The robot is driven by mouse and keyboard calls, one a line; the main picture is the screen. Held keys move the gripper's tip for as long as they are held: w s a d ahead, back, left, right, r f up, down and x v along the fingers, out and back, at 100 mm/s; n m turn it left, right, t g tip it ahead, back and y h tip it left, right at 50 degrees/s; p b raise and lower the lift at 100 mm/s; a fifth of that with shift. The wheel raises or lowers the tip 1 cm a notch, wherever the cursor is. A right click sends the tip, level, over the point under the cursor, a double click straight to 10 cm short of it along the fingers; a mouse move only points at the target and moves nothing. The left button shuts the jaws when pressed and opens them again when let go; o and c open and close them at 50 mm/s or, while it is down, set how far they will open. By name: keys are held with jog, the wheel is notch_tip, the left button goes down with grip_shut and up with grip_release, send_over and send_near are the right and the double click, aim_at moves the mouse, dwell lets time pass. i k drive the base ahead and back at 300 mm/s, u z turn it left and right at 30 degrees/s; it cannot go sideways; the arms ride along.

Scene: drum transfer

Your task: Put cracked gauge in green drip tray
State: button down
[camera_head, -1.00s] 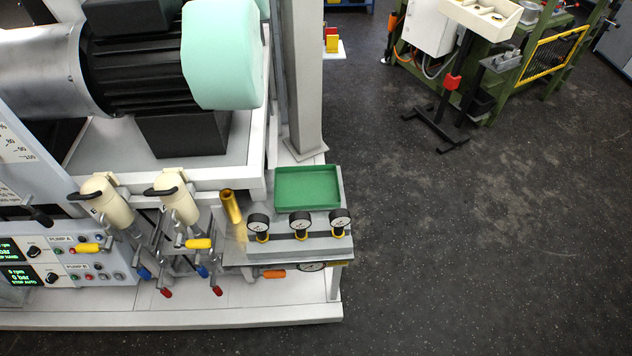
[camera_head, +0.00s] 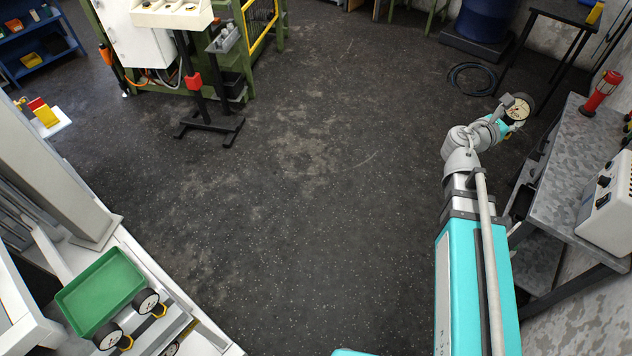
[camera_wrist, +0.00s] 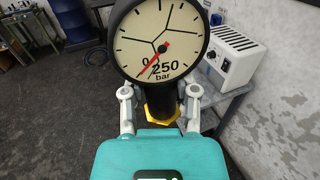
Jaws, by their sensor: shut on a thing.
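My gripper (camera_wrist: 160,108) is shut on the cracked gauge (camera_wrist: 158,40). The gauge has a black rim, a cream dial marked 250 bar, a red needle and dark crack lines. Its yellow fitting shows between my fingers in the wrist view. In the head view, the gauge (camera_head: 518,108) is held up at the end of my arm at the upper right, dial visible. The green drip tray (camera_head: 104,286) is at the lower left, far from my gripper; its visible floor is empty.
Beside the tray are more gauges (camera_head: 147,302) with yellow fittings on a grey block. A grey workbench (camera_head: 565,190) on the right carries a white box (camera_head: 610,205) and a red lamp (camera_head: 600,92). The dark floor (camera_head: 300,200) between is clear. A black stand (camera_head: 208,122) is farther back.

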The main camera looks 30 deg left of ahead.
aim_at(121, 278)
jog(key=z, duration=0.1)
jog(key=i, duration=1.4)
jog(key=u, duration=2.9)
